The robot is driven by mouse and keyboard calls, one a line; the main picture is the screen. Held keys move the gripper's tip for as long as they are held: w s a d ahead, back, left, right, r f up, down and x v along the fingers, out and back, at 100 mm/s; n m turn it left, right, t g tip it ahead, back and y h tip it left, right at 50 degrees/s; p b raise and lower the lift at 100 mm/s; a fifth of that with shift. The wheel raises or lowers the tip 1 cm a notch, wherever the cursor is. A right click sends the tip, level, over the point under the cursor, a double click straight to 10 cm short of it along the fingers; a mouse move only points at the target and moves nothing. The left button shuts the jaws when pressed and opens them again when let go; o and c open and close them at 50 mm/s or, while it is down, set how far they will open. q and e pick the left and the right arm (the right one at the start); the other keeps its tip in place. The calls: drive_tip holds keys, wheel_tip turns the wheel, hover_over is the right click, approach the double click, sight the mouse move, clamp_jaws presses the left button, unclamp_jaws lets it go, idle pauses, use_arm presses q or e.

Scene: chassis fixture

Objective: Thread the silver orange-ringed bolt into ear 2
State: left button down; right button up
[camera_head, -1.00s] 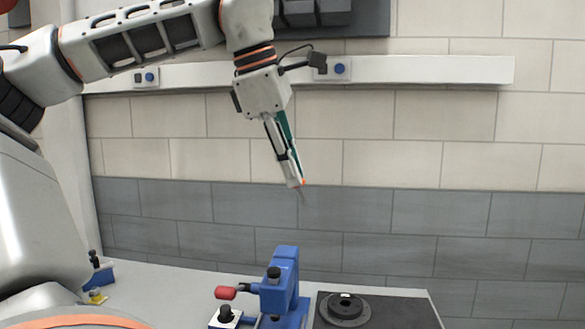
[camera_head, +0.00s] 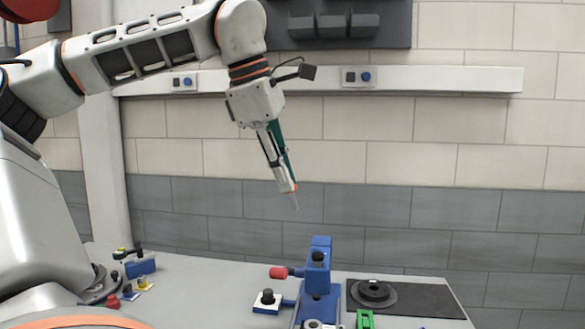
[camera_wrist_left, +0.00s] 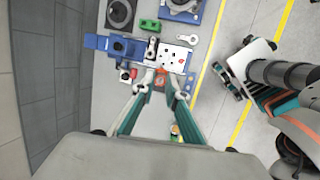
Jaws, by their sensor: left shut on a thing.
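My left gripper (camera_head: 288,188) is shut and points down. A thin silver bolt (camera_head: 295,203) with orange at its top sticks out of its fingertips. In the left wrist view, orange shows between the fingertips (camera_wrist_left: 160,75). The blue fixture (camera_head: 318,270) stands on the bench below and right of the bolt, clearly apart from it in the head view. The wrist view shows a white plate with holes (camera_wrist_left: 177,55) at the fixture, just beyond the fingertips. I cannot tell which part is ear 2. My right gripper is not in view.
A red-ended handle (camera_head: 279,272) juts left from the fixture. A black round part (camera_head: 373,293) sits on a dark mat (camera_head: 425,300) to the right. A green block (camera_head: 364,319) is in front. Small coloured parts lie at the bench's left. Space around the raised gripper is clear.

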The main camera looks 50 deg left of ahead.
use_arm(q)
drive_tip(key=a+f+m+g, duration=0.1)
drive_tip(key=a+f+m, duration=0.1)
drive_tip(key=a+f, duration=0.65)
wheel_tip(320, 180, down, 12)
drive_tip(key=w+m+g+h, duration=0.1)
drive_tip(key=w+m, duration=0.1)
drive_tip(key=m, duration=0.2)
drive_tip(key=shift+w+d+p, duration=0.3)
drive_tip(key=shift+d+p, duration=0.05)
drive_tip(key=shift+d, duration=0.1)
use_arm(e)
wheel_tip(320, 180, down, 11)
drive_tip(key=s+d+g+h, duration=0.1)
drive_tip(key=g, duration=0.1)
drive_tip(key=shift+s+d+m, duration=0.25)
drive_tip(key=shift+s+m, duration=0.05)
